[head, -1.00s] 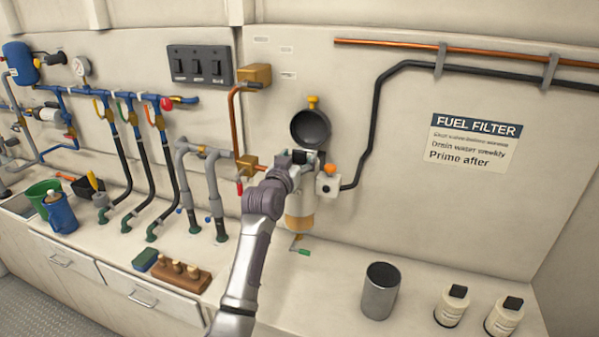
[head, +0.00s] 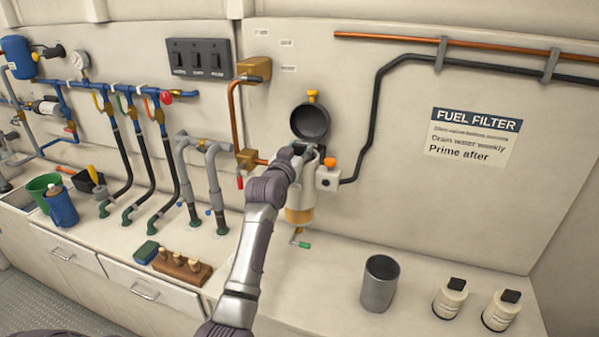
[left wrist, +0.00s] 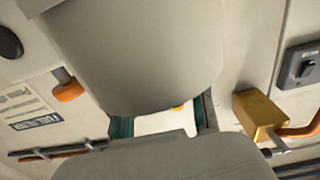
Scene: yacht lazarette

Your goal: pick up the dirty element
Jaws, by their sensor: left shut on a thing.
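The fuel filter housing stands against the back wall, with its round dark lid (head: 310,122) swung up and its amber bowl (head: 299,215) below. My left gripper (head: 306,151) is at the open top of the housing, just under the lid, and is shut on the dirty element. The element itself is hidden in the head view by my gripper and the housing. In the left wrist view the two dark teal fingers (left wrist: 165,120) show with a pale patch between them; I cannot tell how much of it is the element. My right gripper is not in view.
An orange-knobbed valve (head: 328,175) sits right beside the housing, and a green-handled drain (head: 303,244) below. A grey metal canister (head: 380,284) and two white bottles (head: 450,298) stand at the right. Pipes and hoses (head: 215,190) crowd the left.

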